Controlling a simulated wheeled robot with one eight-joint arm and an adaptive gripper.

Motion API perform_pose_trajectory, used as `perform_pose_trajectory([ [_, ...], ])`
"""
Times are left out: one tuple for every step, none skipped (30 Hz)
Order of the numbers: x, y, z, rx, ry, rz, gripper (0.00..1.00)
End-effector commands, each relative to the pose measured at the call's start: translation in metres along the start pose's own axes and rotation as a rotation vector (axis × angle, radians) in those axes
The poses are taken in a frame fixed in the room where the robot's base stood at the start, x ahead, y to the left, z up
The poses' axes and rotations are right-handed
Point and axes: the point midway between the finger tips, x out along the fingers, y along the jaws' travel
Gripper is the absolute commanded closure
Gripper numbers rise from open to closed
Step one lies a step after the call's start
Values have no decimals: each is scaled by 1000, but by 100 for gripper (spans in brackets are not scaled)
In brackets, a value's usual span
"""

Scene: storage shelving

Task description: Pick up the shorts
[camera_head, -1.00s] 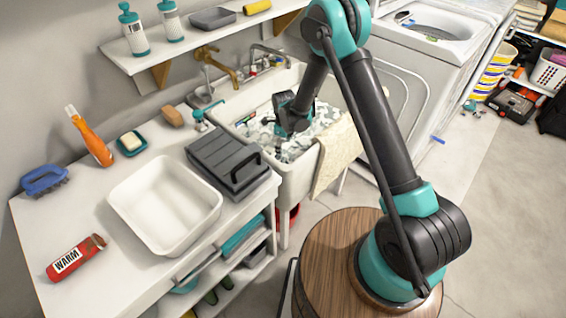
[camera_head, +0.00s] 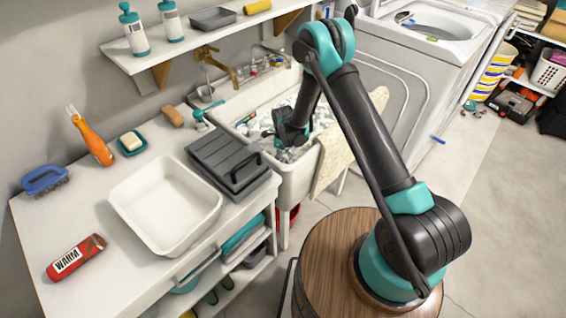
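Crumpled white, grey and teal-looking material lies in the sink below and around the gripper. I cannot make out a distinct pair of shorts in it. A cream cloth (camera_head: 335,155) hangs over the sink's right edge, beside my gripper; it looks like a towel.
A white basin (camera_head: 165,243) and a dark grey lidded case (camera_head: 228,160) stand on the counter left of the sink. A washing machine (camera_head: 440,45) stands to the right. A shelf (camera_head: 200,45) overhangs the counter.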

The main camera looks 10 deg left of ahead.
Motion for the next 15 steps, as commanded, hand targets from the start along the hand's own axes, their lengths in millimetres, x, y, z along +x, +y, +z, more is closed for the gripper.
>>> perform_pose_trajectory([
  [0, 0, 0, 0, 0, 0, 39],
  [0, 0, 0, 0, 0, 0, 43],
  [0, 0, 0, 0, 0, 0, 48],
  [0, 0, 0, 0, 0, 0, 52],
  [0, 0, 0, 0, 0, 0, 55],
  [0, 0, 0, 0, 0, 0, 60],
  [0, 0, 0, 0, 0, 0, 64],
  [0, 0, 0, 0, 0, 0, 68],
  [0, 0, 0, 0, 0, 0, 73],
  [0, 0, 0, 0, 0, 0, 77],
  [0, 0, 0, 0, 0, 0, 80],
  [0, 0, 0, 0, 0, 0, 85],
  [0, 0, 0, 0, 0, 0, 88],
  [0, 0, 0, 0, 0, 0, 93],
  [0, 0, 0, 0, 0, 0, 93],
])
